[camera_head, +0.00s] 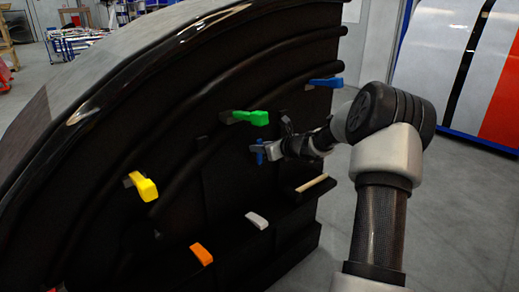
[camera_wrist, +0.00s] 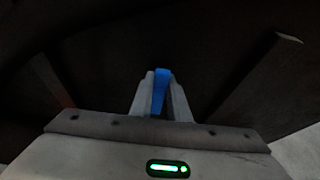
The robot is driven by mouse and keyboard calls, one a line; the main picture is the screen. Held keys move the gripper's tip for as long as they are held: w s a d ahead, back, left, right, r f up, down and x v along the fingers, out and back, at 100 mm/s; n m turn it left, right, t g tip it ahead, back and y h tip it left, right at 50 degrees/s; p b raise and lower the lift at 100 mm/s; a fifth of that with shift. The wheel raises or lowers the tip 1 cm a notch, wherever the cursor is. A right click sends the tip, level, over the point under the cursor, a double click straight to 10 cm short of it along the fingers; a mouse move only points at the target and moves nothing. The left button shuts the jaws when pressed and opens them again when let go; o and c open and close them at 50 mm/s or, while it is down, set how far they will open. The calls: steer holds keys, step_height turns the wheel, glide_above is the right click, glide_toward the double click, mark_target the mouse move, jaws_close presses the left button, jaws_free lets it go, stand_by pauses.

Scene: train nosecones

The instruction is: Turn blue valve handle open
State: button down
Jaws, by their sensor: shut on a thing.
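A blue valve handle (camera_head: 259,152) shows at the middle of the dark nosecone's inner side in the head view, upright at the end of my arm. My gripper (camera_head: 271,150) reaches it from the right. In the wrist view, the blue handle (camera_wrist: 161,88) stands between the two grey fingers of my gripper (camera_wrist: 160,100), which are shut on it. The fingers hide part of its sides, and its mount cannot be made out against the dark surface. Another blue handle (camera_head: 325,82) is higher up at the right, lying roughly level, apart from my gripper.
Green (camera_head: 250,117), yellow (camera_head: 146,187), orange (camera_head: 201,254) and white (camera_head: 257,220) handles sit on the dark nosecone (camera_head: 205,75). A pale bar (camera_head: 312,183) lies on a ledge below my gripper. Open grey floor (camera_head: 460,215) is at the right.

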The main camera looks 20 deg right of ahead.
steer(key=shift+f, duration=0.1)
steer(key=c, duration=1.7)
jaws_free()
steer(key=shift+s, duration=0.1)
steer(key=p+v, duration=0.3)
steer(key=v, duration=1.4)
steer(key=shift+s+r, duration=0.15)
steer(key=shift+r, duration=0.1)
